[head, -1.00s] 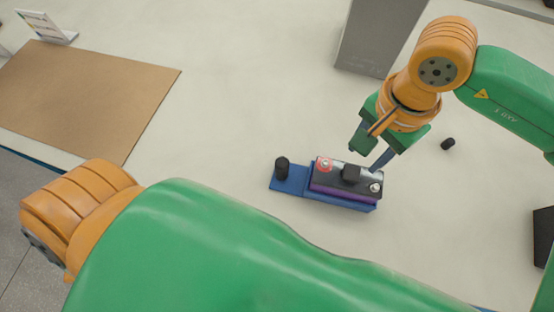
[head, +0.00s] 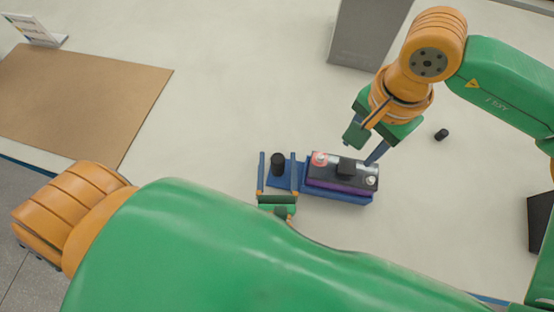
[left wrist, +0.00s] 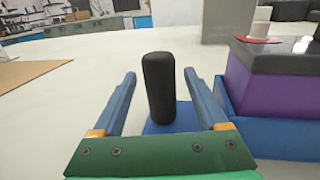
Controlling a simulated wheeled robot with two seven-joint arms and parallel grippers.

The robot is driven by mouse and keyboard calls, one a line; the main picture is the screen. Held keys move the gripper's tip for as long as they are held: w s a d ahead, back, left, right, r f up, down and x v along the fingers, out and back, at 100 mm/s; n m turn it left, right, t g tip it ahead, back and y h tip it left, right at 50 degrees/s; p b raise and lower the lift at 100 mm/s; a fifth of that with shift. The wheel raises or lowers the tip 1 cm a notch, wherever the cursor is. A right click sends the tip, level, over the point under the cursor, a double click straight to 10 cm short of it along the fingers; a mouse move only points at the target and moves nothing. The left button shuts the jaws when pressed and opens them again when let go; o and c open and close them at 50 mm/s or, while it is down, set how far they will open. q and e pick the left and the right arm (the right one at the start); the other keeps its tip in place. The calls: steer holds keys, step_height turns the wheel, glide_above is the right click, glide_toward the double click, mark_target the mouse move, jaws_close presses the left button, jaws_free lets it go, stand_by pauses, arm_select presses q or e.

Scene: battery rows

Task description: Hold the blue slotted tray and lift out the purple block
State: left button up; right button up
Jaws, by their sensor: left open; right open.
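The blue slotted tray (head: 330,196) lies on the table with the purple block (head: 338,187) seated at its right part. The block has a dark top with a black knob, a red ring and pale studs. A black upright post (head: 278,165) stands on the tray's left end. My left gripper (head: 278,173) is open, its fingers on either side of the post, which also shows between them in the left wrist view (left wrist: 159,85). My right gripper (head: 366,150) is open at the block's far right side; whether it touches the block cannot be told.
A brown mat (head: 80,95) lies at the left with a small white stand (head: 36,30) behind it. A grey panel (head: 368,32) stands at the back. A small black cylinder (head: 441,134) lies right of the tray. The table between mat and tray is clear.

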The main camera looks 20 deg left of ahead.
arm_select(q)
steer(key=x, duration=0.2)
steer(key=shift+w+a, duration=0.1)
steer(key=shift+w, duration=0.25)
arm_select(e)
steer(key=shift+w, duration=0.1)
arm_select(q)
steer(key=shift+c, duration=1.3)
jaws_close()
steer(key=shift+s, duration=0.1)
